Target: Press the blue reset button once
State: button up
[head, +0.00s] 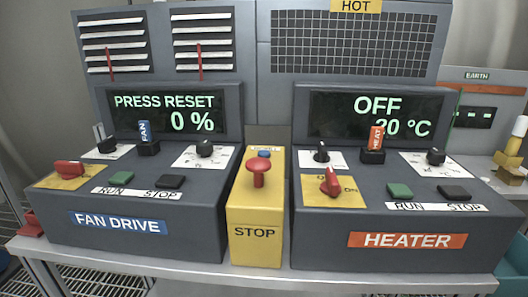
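A small blue button (264,153) shows on the top of the yellow STOP box (255,207), behind the red mushroom knob (258,171). The knob stands upright in front of it and is close to it in this view. The left display (169,114) above the FAN DRIVE console reads "PRESS RESET" and "0 %". My gripper is not in view.
The FAN DRIVE console (121,223) stands left of the box, the HEATER console (408,239) right; its display (374,116) reads "OFF" and "20 °C". Tagged blue FAN (144,131) and red HEAT (377,138) pieces stand upright. The bench's front edge (250,277) is clear.

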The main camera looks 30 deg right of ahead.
aim_at(266, 154)
jog(key=j, duration=2.3)
jog(key=i+z, duration=0.05)
jog(key=i, duration=0.05)
